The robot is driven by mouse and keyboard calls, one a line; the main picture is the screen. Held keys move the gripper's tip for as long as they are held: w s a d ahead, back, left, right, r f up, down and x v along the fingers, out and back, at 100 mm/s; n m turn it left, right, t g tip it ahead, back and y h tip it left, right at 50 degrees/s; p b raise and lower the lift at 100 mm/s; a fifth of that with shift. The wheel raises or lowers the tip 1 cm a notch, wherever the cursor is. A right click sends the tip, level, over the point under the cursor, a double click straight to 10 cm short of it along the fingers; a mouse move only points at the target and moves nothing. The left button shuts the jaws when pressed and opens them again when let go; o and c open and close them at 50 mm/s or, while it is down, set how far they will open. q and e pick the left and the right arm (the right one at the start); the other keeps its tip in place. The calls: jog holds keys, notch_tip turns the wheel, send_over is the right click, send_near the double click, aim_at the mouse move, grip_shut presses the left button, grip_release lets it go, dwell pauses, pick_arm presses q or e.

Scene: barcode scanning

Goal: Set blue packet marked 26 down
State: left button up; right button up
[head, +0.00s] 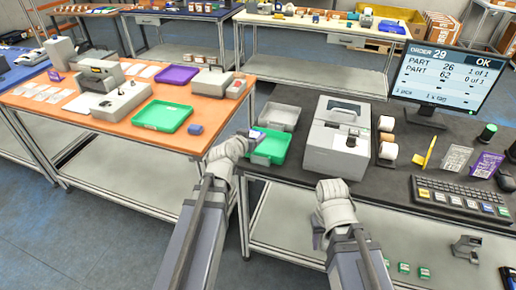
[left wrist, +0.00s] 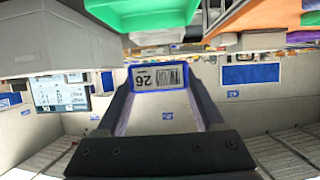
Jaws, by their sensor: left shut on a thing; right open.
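My left gripper (head: 250,137) is shut on a blue packet (head: 258,133). The left wrist view shows the packet (left wrist: 157,78) between the fingers, with a white label reading 26 and a barcode, turned in the picture. In the head view the packet is at the left edge of the green tray (head: 277,155) on the dark table. The green tray (left wrist: 140,14) lies just beyond the packet in the left wrist view; I cannot tell whether they touch. My right gripper (head: 334,190) is open, in front of the dark table; its fingertips are hard to make out.
A grey tray (head: 279,116) lies behind the green one. A grey boxy machine (head: 337,138) stands right of it. The monitor (head: 440,80) shows part 26 as 1 of 1 and part 62 as 0 of 1. The orange table (head: 150,140) is at left, holding another green tray (head: 162,115).

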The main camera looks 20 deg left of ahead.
pick_arm(q)
jog(key=b, duration=0.2)
send_over(263, 147)
notch_tip(263, 147, down, 2)
jog(key=f, duration=0.1)
jog(key=shift+y, duration=0.3)
notch_tip(263, 147, down, 10)
jog(key=b, duration=1)
jog(key=shift+d+r, duration=0.1)
jog(key=shift+r, duration=0.15)
jog(key=shift+s, duration=0.1)
jog(key=shift+f, duration=0.2)
jog(key=o, duration=1.5)
jog(key=shift+o, duration=0.2)
jog(key=shift+r, duration=0.1)
jog(key=shift+r, duration=0.15)
jog(key=p+v, duration=0.4)
jog(key=v, duration=0.7)
jog(key=shift+s, duration=0.1)
jog(key=shift+s+r+p, duration=0.1)
jog(key=shift+s+p, duration=0.2)
jog(key=shift+s, duration=0.1)
